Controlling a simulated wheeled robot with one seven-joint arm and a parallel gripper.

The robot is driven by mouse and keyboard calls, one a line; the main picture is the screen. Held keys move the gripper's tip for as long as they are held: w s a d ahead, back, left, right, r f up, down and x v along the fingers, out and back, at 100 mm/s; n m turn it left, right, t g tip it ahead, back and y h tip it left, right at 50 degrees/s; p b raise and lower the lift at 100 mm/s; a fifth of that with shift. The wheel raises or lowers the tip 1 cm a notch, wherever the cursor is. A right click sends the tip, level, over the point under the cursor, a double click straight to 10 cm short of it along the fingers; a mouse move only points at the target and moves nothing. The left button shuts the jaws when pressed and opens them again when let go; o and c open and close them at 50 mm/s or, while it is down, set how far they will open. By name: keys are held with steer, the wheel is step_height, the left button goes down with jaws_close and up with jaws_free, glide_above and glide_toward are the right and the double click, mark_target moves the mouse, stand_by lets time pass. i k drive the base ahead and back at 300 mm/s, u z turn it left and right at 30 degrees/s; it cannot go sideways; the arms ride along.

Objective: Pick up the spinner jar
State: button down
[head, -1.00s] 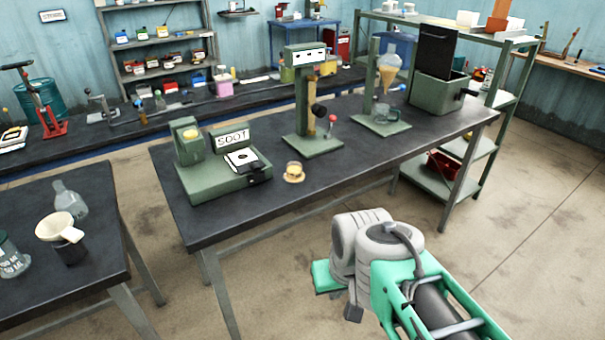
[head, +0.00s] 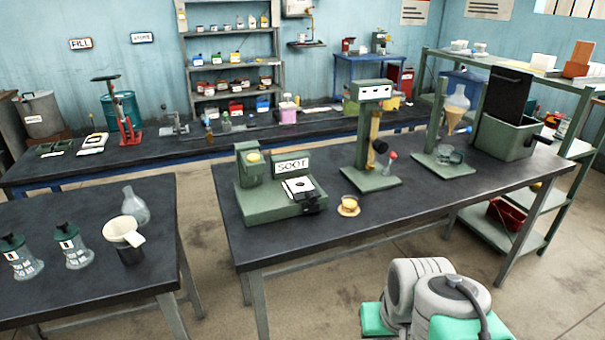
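No label I can read names the spinner jar, so I cannot tell which vessel it is. Two clear jars with dark green tops and white markings, a left one (head: 22,258) and a right one (head: 75,248), stand upright on the left table. A small clear glass vessel (head: 450,156) sits on the base of the green funnel stand (head: 428,165) on the middle table. My arm's grey and green links show at the bottom right, in front of the middle table. My gripper's fingers are not in view.
The left table (head: 60,310) also holds a glass flask (head: 136,206) and a cream cup (head: 120,230) on a dark holder. The middle table (head: 400,215) carries a green SOOT device (head: 275,200), a tall green stand (head: 372,180) and an open green box (head: 505,135). A floor gap separates the tables.

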mark_target(349, 208)
steer(key=k, duration=0.5)
steer(key=z, duration=0.95)
steer(key=i, duration=0.85)
steer(key=u, duration=2.2)
steer(key=i, duration=0.45)
